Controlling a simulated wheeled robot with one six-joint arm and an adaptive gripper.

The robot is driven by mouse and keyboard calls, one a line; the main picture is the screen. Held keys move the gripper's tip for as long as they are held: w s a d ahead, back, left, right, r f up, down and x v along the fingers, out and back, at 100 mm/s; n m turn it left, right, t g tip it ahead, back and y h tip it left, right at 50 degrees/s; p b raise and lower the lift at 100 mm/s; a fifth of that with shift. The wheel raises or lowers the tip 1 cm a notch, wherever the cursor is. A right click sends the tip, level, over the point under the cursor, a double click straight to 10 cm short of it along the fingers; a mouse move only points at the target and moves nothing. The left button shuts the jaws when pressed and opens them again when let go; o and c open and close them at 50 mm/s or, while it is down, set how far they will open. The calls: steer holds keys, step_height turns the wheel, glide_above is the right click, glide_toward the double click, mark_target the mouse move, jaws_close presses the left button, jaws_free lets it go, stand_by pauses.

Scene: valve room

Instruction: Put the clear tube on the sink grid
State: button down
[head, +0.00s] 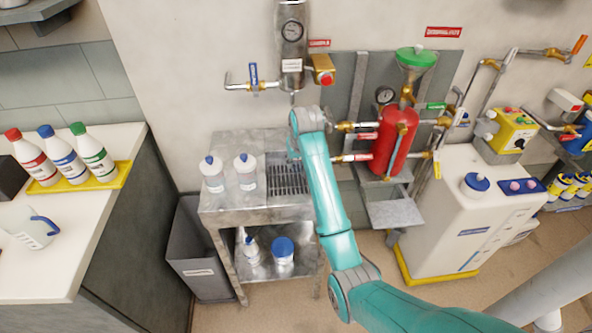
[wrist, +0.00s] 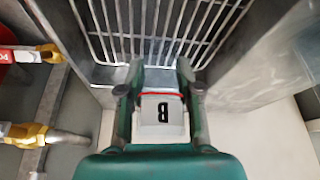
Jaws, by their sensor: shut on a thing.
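My gripper (wrist: 160,76) is shut on the clear tube (wrist: 161,112), which shows a white label with a black letter B and a thin red line. Part of the tube is hidden between the fingers. The sink grid (wrist: 165,28) lies just beyond the fingertips in the wrist view. I cannot tell whether the tube touches it. In the head view the grid (head: 287,180) is the dark slatted area at the right of the metal sink bench, and my arm hides the gripper and the tube.
Two white bottles with blue caps (head: 213,174) stand on the bench (head: 262,207) left of the grid. A steel cylinder with a gauge (head: 292,40) hangs above. A red tank (head: 393,140) with pipes and valves stands close on the right. A grey bin (head: 200,255) is at lower left.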

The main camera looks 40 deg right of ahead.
mark_target(297, 170)
steer(key=shift+f, duration=2)
steer(key=shift+f, duration=0.1)
steer(key=c, duration=0.8)
jaws_free()
steer(key=shift+o, duration=0.2)
steer(key=v, duration=1.2)
steer(key=shift+s, duration=0.15)
